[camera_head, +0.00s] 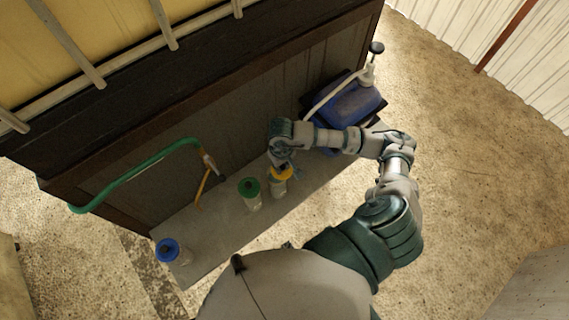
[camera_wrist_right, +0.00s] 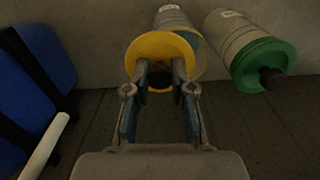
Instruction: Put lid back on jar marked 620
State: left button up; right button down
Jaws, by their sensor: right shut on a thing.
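My right gripper (camera_head: 285,164) is shut on the dark knob of a yellow lid (camera_head: 284,173). In the right wrist view the lid (camera_wrist_right: 146,48) lies across the fingertips (camera_wrist_right: 162,74) and hides part of the clear jar (camera_wrist_right: 172,16) behind it. The lid looks a little offset from that jar; I cannot tell whether they touch. In the head view this jar (camera_head: 278,188) stands upright on the shelf. A small label shows on it, but its number is not readable. My left gripper is not in view.
A jar with a green lid (camera_head: 249,187) stands close to the left; one with a blue lid (camera_head: 168,249) stands at the shelf's (camera_head: 219,234) left end. A green hose (camera_head: 135,173) hangs behind. A blue container (camera_head: 345,106) with a pump is at the right.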

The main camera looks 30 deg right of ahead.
aim_at(274, 174)
jog(key=shift+a+r, duration=0.1)
jog(key=shift+a, duration=0.6)
jog(key=shift+d, duration=0.2)
jog(key=shift+a+b, duration=0.1)
jog(key=shift+b, duration=0.2)
jog(key=shift+a, duration=0.95)
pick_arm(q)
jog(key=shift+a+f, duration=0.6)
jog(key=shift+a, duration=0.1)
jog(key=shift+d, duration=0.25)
pick_arm(e)
jog(key=shift+d, duration=0.3)
pick_arm(q)
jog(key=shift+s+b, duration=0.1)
jog(key=shift+b, duration=0.2)
pick_arm(e)
jog(key=shift+a, duration=0.15)
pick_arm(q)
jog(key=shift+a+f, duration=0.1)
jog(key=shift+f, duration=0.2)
